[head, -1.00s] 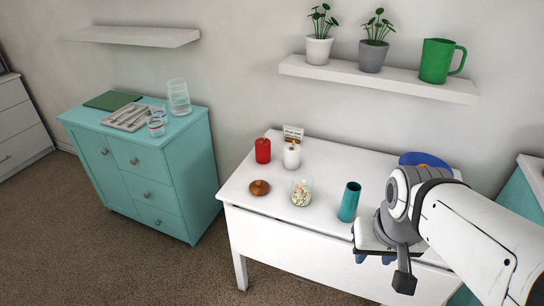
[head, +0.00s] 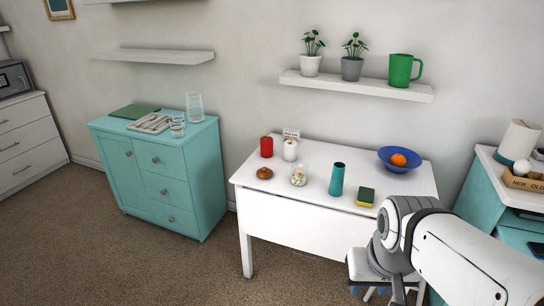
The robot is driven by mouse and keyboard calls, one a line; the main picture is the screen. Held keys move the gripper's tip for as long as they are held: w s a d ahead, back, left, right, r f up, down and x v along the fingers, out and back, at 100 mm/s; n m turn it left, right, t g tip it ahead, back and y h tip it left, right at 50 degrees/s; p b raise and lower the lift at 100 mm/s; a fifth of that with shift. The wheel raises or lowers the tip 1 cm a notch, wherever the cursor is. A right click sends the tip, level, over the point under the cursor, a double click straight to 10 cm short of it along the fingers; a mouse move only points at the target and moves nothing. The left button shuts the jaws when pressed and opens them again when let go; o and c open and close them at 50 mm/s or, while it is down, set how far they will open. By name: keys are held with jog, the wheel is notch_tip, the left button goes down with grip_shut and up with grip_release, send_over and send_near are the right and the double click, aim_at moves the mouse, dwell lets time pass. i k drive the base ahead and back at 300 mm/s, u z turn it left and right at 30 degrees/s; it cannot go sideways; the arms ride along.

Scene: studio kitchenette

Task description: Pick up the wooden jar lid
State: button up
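The wooden jar lid (head: 265,173) is a small round brown disc with a knob on top. It lies on the left part of the white table (head: 300,217), left of a glass jar (head: 299,176) with pale contents. My gripper (head: 368,291) is at the bottom right of the head view, white with blue fingers. It is in front of the table, well to the right of the lid and apart from it. Its fingers point down and look spread, with nothing seen between them. My arm partly hides it.
Behind the lid stand a red candle (head: 267,147) and a white candle (head: 290,150). A teal cup (head: 337,179), a sponge (head: 366,197) and a blue bowl (head: 386,153) with an orange are to the right. Carpet (head: 120,260) is clear at the left front.

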aim_at(264, 172)
jog(key=u, duration=0.55)
jog(key=i, duration=0.85)
jog(key=u, duration=0.55)
jog(key=i, duration=1.2)
jog(key=z, duration=0.45)
jog(key=k, duration=0.75)
jog(key=z, duration=0.2)
jog(key=i, duration=0.85)
jog(key=u, duration=0.1)
